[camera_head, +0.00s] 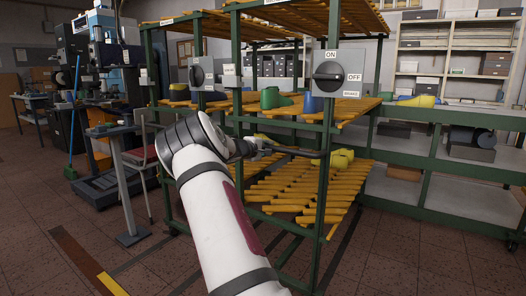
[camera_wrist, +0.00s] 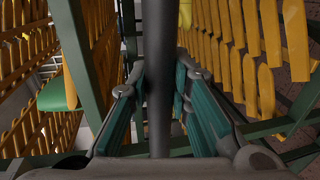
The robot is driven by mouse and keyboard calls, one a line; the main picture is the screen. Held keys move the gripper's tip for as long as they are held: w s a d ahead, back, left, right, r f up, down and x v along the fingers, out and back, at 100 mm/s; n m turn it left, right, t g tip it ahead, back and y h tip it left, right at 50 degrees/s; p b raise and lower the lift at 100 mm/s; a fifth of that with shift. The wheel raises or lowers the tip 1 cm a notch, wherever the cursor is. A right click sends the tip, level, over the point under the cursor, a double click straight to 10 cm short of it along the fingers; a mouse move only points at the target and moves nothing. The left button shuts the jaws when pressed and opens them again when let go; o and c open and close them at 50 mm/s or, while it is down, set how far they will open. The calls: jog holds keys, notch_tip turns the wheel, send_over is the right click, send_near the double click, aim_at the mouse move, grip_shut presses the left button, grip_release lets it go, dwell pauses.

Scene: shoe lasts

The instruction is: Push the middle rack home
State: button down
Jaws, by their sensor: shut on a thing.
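A green-framed rack (camera_head: 323,180) with sloping yellow slats stands at the centre in the head view. A grey switch box (camera_head: 352,60) on its post is marked ON, OFF and BRAKE; its black knob (camera_head: 327,76) lies level, in line with OFF. My gripper (camera_head: 258,147) is at the rack's near side, shut on a dark bar (camera_head: 300,153) that runs level towards the post. In the wrist view the bar (camera_wrist: 158,60) passes between the teal-padded fingers (camera_wrist: 158,95). I cannot tell which rack is the middle one.
Another green rack post with a switch box (camera_head: 201,73) stands to the left. A long green bench (camera_head: 440,165) lies to the right, with shelves (camera_head: 455,55) behind. The front right floor (camera_head: 400,260) is clear.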

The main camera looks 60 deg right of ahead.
jog(key=shift+d+r, duration=0.1)
jog(key=shift+d, duration=0.1)
jog(key=c, duration=1.4)
grip_release()
jog(key=shift+d, duration=0.1)
jog(key=shift+c, duration=0.2)
jog(key=shift+a, duration=0.2)
jog(key=a+r, duration=0.2)
jog(key=a, duration=0.9)
jog(key=shift+s+a, duration=0.2)
jog(key=shift+a+r, duration=0.1)
